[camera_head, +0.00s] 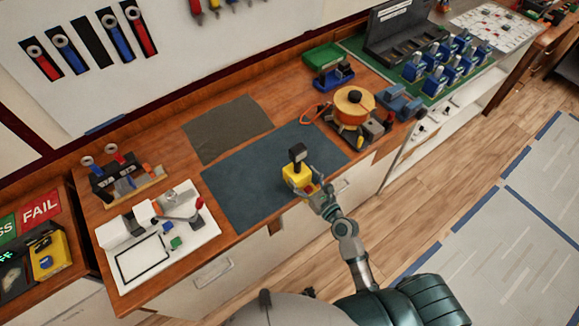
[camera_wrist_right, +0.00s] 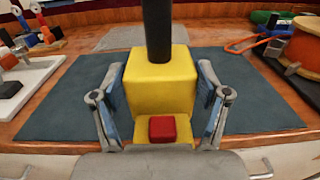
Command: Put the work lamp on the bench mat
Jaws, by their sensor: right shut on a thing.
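The work lamp is a yellow block (camera_head: 298,178) with a black neck and head and a red button on a low step. It stands upright at the front edge of the blue-grey bench mat (camera_head: 235,181). In the wrist view the yellow lamp body (camera_wrist_right: 160,85) fills the middle, with the mat (camera_wrist_right: 60,95) behind and beside it. My right gripper (camera_head: 312,192) is shut on the lamp, and its fingers (camera_wrist_right: 160,108) press both sides. Whether the lamp's base touches the mat is hidden. My left gripper is not in view.
A smaller grey mat (camera_head: 228,129) lies behind. An orange spool (camera_head: 353,104) stands on the right, and a white board with a fixture (camera_head: 158,240) on the left. A green tray (camera_head: 322,55) sits at the back. The mat's left part is clear.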

